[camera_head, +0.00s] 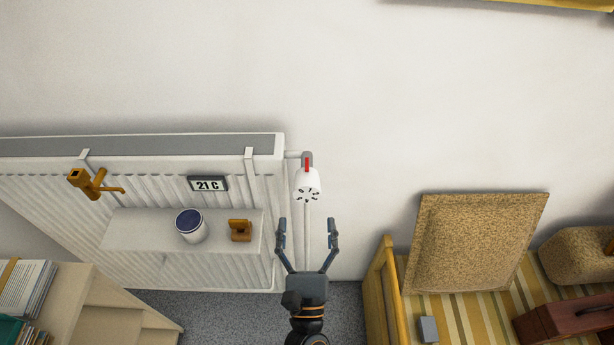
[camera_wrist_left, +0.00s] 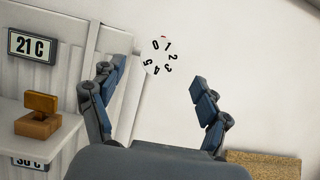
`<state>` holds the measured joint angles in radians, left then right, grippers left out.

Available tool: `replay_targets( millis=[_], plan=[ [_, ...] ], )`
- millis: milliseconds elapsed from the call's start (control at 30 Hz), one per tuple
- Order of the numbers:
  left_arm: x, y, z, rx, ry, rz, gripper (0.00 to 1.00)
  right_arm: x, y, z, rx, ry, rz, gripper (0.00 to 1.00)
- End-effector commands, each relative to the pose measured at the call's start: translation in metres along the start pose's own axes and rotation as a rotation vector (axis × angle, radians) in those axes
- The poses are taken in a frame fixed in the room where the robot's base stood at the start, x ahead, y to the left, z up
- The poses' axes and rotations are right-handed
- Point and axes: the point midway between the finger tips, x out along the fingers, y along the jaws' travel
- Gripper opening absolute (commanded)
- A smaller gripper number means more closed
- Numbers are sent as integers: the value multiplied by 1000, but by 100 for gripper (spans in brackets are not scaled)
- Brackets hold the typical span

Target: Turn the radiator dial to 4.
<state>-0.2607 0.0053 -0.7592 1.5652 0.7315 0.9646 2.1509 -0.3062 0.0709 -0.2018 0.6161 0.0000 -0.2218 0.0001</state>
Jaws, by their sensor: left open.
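The radiator dial (camera_head: 307,184) is a white knob on the valve at the radiator's upper right corner, with a red mark (camera_head: 307,164) just above it. In the left wrist view the dial face (camera_wrist_left: 157,57) carries black numbers 0 to 5 in a ring. A sliver of red shows at its top edge, nearest 0 and 1; I cannot tell exactly which it marks. My left gripper (camera_head: 308,222) is open and empty, just below the dial in the head view. Its fingers (camera_wrist_left: 158,74) spread to either side in the wrist view, apart from the dial. My right gripper is not in view.
The white radiator (camera_head: 60,205) carries a 21 C display (camera_head: 208,184) and a brown hook-like object (camera_head: 92,184). A shelf (camera_head: 130,228) holds a cup (camera_head: 191,226) and a wooden block (camera_head: 240,230). A yellow bench (camera_head: 385,300) with a cushion (camera_head: 475,242) stands right. The wall above is clear.

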Motion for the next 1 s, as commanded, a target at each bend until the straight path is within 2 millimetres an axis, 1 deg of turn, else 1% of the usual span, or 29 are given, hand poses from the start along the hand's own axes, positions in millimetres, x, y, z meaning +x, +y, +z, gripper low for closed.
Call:
replay_targets(
  millis=[33, 200, 300, 400, 567, 833, 867, 900, 967, 1000],
  plan=[
    [15, 0, 6, 2, -3, 2, 76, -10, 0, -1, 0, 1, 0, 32],
    [50, 0, 4, 2, -2, 1, 76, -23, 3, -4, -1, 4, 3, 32],
    [65, 0, 3, 2, -1, 1, 76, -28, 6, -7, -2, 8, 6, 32],
    [76, 0, 2, 4, -1, 0, 76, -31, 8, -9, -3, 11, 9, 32],
    [85, 0, 0, 3, 1, -1, 76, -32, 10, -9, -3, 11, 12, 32],
    [85, 0, -1, 3, 1, 0, 76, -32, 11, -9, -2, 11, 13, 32],
    [85, 0, 0, 3, 1, 0, 72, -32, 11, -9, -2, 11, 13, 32],
    [85, 0, 0, 3, 1, 0, 64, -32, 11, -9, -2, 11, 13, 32],
    [85, 0, 0, 3, 1, 0, 52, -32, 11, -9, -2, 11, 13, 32],
    [85, 0, 0, 3, 1, 0, 44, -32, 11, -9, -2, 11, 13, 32]
  ],
)
